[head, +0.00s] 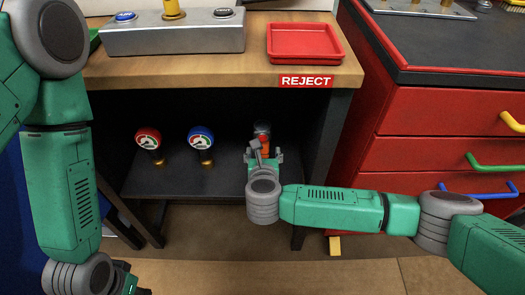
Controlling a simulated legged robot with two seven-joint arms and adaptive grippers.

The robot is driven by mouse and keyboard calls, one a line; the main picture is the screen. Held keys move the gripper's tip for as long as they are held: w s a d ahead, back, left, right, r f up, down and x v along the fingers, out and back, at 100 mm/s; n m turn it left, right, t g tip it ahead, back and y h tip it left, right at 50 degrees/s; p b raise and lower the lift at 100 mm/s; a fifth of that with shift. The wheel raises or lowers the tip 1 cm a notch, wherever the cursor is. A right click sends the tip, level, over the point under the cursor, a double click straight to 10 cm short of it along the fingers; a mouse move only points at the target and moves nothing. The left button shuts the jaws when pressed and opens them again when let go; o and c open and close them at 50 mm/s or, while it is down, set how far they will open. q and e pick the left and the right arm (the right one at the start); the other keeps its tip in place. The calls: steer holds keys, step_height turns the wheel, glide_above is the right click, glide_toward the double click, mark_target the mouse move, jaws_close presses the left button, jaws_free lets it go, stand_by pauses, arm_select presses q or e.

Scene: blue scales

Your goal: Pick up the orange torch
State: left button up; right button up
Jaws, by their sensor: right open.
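An orange object (263,142) with a dark top, apparently the torch, stands on the lower shelf inside the bench. My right gripper (264,154) reaches into the shelf space from the right and is open in front of it. The gripper and its wrist hide the object's lower part, and I cannot tell whether the fingers touch it. My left gripper (128,281) hangs at the lower left, cut by the bottom edge, and its jaws cannot be made out.
A red-rimmed gauge (148,140) and a blue-rimmed gauge (200,138) stand on the dark shelf (185,183), left of my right gripper. The wooden bench top above carries a grey button box (173,38) and a red tray (305,43). A red drawer cabinet (430,155) stands at right.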

mark_target(263, 152)
steer(key=b+x, duration=0.1)
steer(key=x, duration=0.1)
steer(key=shift+w+a+f, duration=0.1)
steer(key=shift+w+f, duration=0.15)
steer(key=shift+f, duration=0.1)
steer(key=shift+w, duration=0.3)
jaws_close()
arm_select(q)
steer(key=shift+f, duration=0.85)
arm_select(e)
steer(key=shift+r, duration=0.1)
